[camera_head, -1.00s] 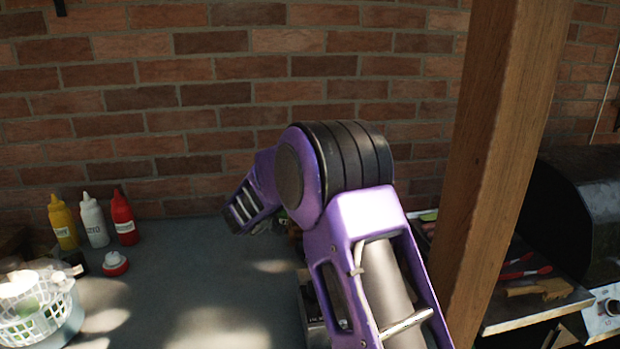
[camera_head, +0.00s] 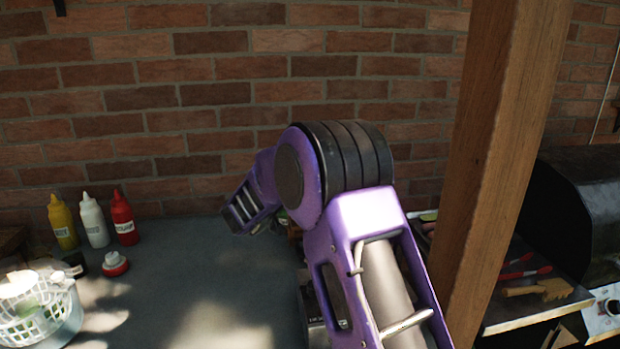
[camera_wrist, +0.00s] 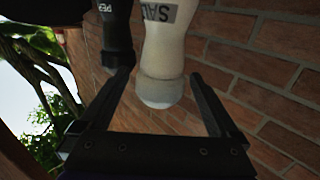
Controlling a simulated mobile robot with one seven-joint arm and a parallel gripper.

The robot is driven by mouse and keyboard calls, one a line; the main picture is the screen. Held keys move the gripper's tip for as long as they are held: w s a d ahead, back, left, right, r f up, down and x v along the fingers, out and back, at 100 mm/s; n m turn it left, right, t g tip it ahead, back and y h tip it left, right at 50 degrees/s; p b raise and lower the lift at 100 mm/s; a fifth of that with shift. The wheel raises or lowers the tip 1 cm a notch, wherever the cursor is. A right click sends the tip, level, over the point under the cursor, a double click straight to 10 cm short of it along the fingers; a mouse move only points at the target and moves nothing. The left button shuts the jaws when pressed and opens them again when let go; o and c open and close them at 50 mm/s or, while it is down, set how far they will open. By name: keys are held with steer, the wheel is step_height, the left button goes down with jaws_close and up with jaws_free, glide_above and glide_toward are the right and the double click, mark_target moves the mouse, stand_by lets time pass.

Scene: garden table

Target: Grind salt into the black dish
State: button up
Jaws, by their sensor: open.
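The salt grinder (camera_wrist: 168,50) shows in the wrist view as a pale body with an upside-down label and a greyish rounded end. My gripper (camera_wrist: 160,78) is open, with one finger on each side of that end; I see gaps on both sides and no clear contact. A black pepper grinder (camera_wrist: 116,32) is just left of the salt grinder, near the left fingertip. In the head view my purple arm hides the gripper and both grinders. I cannot make out the black dish in either view.
Yellow (camera_head: 62,222), white (camera_head: 95,222) and red (camera_head: 124,220) squeeze bottles stand at the left by the brick wall. A small red-and-white item (camera_head: 115,264) and a white basket (camera_head: 40,308) are nearer. The table's middle (camera_head: 180,270) is clear. A wooden post (camera_head: 495,150) rises at the right.

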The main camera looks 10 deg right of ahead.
steer(key=v, duration=1.7)
steer(key=shift+s+a, duration=0.15)
steer(key=shift+s, duration=0.1)
steer(key=p+x, duration=0.2)
steer(key=x, duration=1.5)
steer(key=shift+w+p, duration=0.3)
steer(key=shift+p, duration=0.05)
steer(key=shift+c, duration=0.2)
steer(key=c, duration=1.3)
steer(key=shift+f, duration=0.1)
steer(key=shift+c, duration=0.2)
